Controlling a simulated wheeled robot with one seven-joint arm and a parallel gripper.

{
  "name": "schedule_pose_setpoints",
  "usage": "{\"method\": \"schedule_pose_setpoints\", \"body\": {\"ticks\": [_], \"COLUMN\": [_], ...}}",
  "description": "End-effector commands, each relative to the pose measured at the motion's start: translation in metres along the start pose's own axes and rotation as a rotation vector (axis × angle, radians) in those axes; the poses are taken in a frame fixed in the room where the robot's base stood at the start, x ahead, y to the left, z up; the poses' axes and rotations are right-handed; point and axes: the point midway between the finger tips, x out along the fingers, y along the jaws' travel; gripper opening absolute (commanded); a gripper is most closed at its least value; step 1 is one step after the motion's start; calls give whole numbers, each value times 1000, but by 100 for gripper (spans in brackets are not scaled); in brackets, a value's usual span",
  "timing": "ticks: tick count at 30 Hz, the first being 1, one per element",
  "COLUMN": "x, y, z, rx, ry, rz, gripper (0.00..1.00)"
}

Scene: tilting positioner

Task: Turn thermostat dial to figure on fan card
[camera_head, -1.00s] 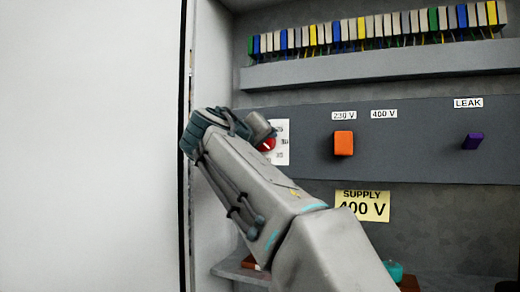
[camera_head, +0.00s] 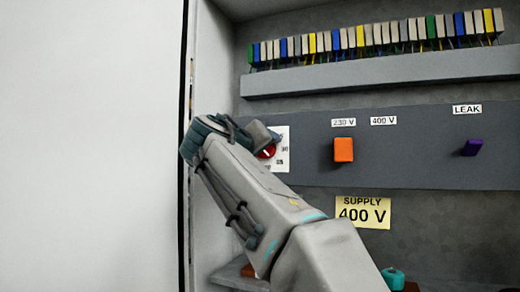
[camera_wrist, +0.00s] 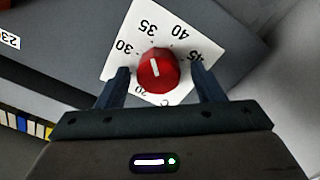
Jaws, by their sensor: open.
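The thermostat dial (camera_wrist: 158,72) is a red round knob with a white mark, on a white scale card (camera_wrist: 128,52). In the wrist view the scale appears turned, with 30, 35, 40 and 45 readable; the mark runs nearly upright, its top end towards the gap between 35 and 40. My gripper (camera_wrist: 158,82) is open, one finger on each side of the dial; I cannot tell whether they touch it. In the head view my gripper (camera_head: 262,134) partly covers the dial (camera_head: 267,152). I see no fan card in either view.
The grey panel also carries an orange switch (camera_head: 343,150) and a purple LEAK switch (camera_head: 472,147). A yellow SUPPLY 400 V card (camera_head: 363,212) is below. A row of coloured terminals (camera_head: 375,38) runs above. The cabinet's left wall (camera_head: 213,70) is close to my gripper.

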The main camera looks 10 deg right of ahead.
Motion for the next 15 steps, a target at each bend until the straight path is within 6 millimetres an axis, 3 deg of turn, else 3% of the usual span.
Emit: {"method": "schedule_pose_setpoints", "body": {"ticks": [7, 15], "x": [-17, -78], "y": [0, -1], "z": [0, 0], "rx": [0, 1], "ry": [3, 4], "rz": [-1, -4], "gripper": [61, 61]}}
